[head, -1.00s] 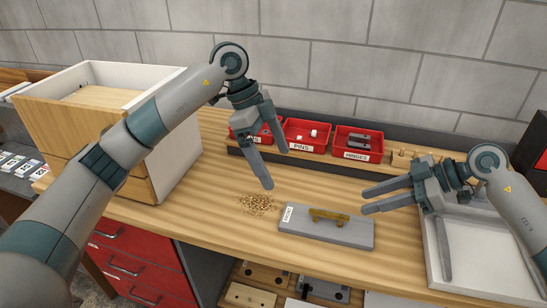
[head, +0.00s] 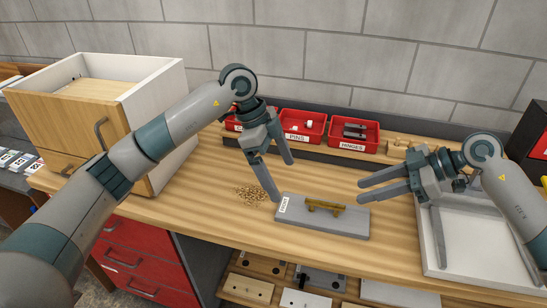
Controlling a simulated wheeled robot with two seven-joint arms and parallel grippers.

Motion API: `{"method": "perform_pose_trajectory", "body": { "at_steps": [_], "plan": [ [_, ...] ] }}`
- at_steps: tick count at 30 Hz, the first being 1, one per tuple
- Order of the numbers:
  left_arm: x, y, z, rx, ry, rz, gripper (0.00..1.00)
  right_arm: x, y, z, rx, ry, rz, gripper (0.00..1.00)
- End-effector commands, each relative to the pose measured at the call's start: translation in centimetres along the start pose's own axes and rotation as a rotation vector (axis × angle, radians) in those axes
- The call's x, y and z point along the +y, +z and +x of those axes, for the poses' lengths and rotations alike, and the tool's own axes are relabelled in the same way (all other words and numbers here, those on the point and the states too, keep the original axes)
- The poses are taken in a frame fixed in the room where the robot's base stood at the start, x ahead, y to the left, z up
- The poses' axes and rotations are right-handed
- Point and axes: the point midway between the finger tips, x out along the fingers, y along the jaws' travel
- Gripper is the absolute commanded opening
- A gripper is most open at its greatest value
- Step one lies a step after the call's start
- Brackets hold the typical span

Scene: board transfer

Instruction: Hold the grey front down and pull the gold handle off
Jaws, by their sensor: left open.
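The grey front (head: 345,226) is a flat slab lying on the wooden bench, with a white label (head: 284,205) at its left end. The gold handle (head: 325,207) is on its upper face, near the middle. My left gripper (head: 283,180) is open and points down; its longer finger's tip is at the front's left end by the label, and I cannot tell whether it touches. My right gripper (head: 362,192) points left, beside and above the front's right end. Its fingers look apart with nothing between them, clear of the handle.
Red bins of pins (head: 302,126) and hinges (head: 353,134) stand behind. Wood shavings (head: 250,193) lie left of the front. A wooden drawer cabinet (head: 70,115) stands at the left. A white tray (head: 480,260) is at the right. A shelf with boards (head: 250,291) sits below.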

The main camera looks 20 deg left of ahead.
Motion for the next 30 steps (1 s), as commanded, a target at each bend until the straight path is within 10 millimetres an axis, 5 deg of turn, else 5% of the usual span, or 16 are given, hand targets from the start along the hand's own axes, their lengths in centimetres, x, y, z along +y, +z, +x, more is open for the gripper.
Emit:
{"method": "perform_pose_trajectory", "body": {
  "at_steps": [18, 30],
  "plan": [
    [0.1, 0.0, 9.4, 0.001, 0.002, 0.0, 0.96, 0.0, 0.0, 0.0, 0.0, 0.0, 0.0, 0.31],
    [0.0, 0.0, 10.6, 0.0, -0.001, 0.0, 0.96, 0.0, 0.0, 0.0, 0.0, 0.0, 0.0, 0.31]
  ]
}}
